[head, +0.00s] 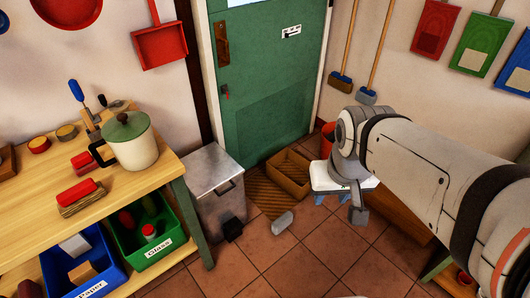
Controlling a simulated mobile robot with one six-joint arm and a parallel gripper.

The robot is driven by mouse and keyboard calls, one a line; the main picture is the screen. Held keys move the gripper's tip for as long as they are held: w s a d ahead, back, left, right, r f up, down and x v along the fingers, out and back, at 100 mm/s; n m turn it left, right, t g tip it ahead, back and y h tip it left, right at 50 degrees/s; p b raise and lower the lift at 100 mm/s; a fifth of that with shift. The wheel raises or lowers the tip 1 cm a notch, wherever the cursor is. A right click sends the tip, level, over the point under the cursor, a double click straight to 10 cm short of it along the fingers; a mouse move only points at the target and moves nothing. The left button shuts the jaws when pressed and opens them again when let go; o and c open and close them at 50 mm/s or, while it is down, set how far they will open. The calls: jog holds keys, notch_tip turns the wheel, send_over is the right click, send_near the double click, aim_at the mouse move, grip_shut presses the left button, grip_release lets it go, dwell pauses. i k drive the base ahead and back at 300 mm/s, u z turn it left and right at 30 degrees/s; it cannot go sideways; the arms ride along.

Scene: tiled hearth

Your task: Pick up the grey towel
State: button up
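A small light-grey rounded object (282,222) lies on the tiled floor by the front edge of the brown doormat. It may be the grey towel, rolled or bunched, but it is too small to be sure. No other grey cloth shows clearly. My arm reaches in from the right, and my gripper (358,214) hangs at its end, right of the grey object and apart from it in the picture. The fingers are too small and dark to tell open from shut. I see nothing clearly held.
A white-topped stool (324,178) stands partly behind my arm. A cardboard box (289,172) sits on the mat near the green door (268,80). A metal pedal bin (211,182) and a wooden workbench (40,215) stand at left. Floor in front is clear.

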aim_at(280, 224)
jog(key=z, duration=0.05)
jog(key=i, duration=1)
jog(key=u, duration=0.1)
